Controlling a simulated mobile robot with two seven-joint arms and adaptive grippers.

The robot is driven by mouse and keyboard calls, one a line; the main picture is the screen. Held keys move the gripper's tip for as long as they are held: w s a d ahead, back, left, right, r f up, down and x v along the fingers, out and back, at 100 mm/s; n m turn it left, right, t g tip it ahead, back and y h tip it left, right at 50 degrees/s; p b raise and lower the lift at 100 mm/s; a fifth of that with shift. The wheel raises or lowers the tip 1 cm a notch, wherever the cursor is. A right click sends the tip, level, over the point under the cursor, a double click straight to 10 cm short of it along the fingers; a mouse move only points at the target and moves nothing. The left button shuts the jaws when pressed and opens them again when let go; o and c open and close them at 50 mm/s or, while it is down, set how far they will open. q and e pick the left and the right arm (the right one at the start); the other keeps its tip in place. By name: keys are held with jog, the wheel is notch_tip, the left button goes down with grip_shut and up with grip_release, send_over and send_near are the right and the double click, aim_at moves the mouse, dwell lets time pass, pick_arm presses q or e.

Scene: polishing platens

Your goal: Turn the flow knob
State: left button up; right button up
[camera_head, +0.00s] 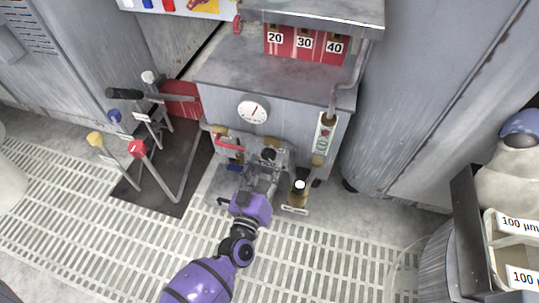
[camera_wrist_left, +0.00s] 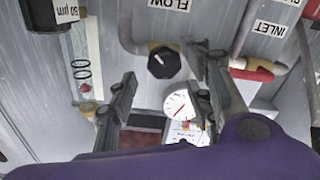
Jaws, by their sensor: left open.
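The flow knob (camera_wrist_left: 163,62) is round and black with a short white pointer line, under a FLOW label (camera_wrist_left: 168,4) that appears upside down in the left wrist view. It also shows in the head view as a dark knob (camera_head: 268,154) on the front of the grey cabinet. My left gripper (camera_head: 262,178) is open, with its purple body just in front of the cabinet. In the left wrist view its two fingers stand left and right of the knob with space between them. I see no contact with the knob. My right gripper is not in view.
A red-handled INLET valve (camera_head: 228,143) is left of the knob, and a flow tube (camera_head: 325,138) is to its right. A dial gauge (camera_head: 252,110) sits above. Levers with coloured knobs (camera_head: 137,148) stand at the left. The grating floor (camera_head: 330,250) in front is open.

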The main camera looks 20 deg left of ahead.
aim_at(270, 158)
pick_arm(q)
jog(key=w+b, duration=0.1)
jog(key=w, duration=0.3)
jog(key=shift+f, duration=0.1)
jog(key=shift+w+b, duration=0.35)
jog(key=shift+w, duration=0.05)
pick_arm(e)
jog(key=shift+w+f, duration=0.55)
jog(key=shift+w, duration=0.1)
pick_arm(q)
jog(key=c, duration=1.1)
jog(key=m+p, duration=0.1)
jog(key=p, duration=0.2)
jog(key=shift+d+r, duration=0.1)
jog(key=shift+r, duration=0.1)
jog(key=shift+f+m+p, duration=0.1)
jog(key=shift+m+p, duration=0.25)
jog(key=shift+m, duration=0.05)
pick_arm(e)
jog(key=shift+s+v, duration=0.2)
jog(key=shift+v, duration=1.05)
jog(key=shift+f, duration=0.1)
